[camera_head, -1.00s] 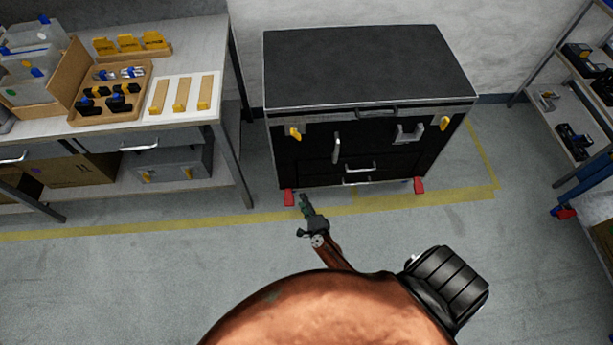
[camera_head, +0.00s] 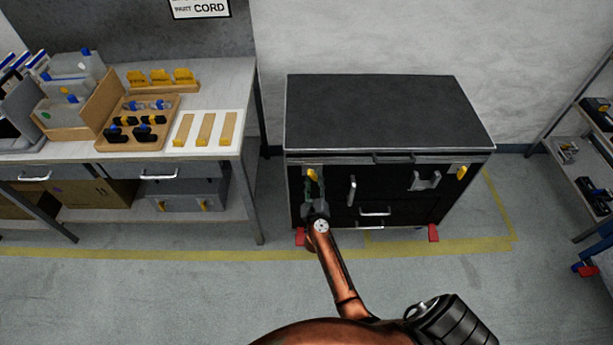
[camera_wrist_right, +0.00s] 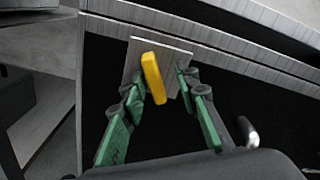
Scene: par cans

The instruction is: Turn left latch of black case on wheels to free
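The black case on wheels (camera_head: 390,115) stands against the wall with its front towards me. Its left latch (camera_head: 312,174) is a yellow handle on a metal plate at the upper left of the front. In the right wrist view the yellow latch (camera_wrist_right: 153,78) is slightly tilted, near upright. My right gripper (camera_head: 313,190) is just below the latch in the head view. In the wrist view its green-padded fingers (camera_wrist_right: 158,84) are open, one on each side of the latch, with gaps between. The right latch (camera_head: 462,173) is at the upper right. My left gripper is not in view.
A workbench (camera_head: 213,152) with trays and yellow parts stands to the left. A shelf rack (camera_head: 590,160) is at the right. Red wheel locks (camera_head: 433,233) show at the case's foot. The case front also has handles (camera_head: 374,211). The floor before it is clear.

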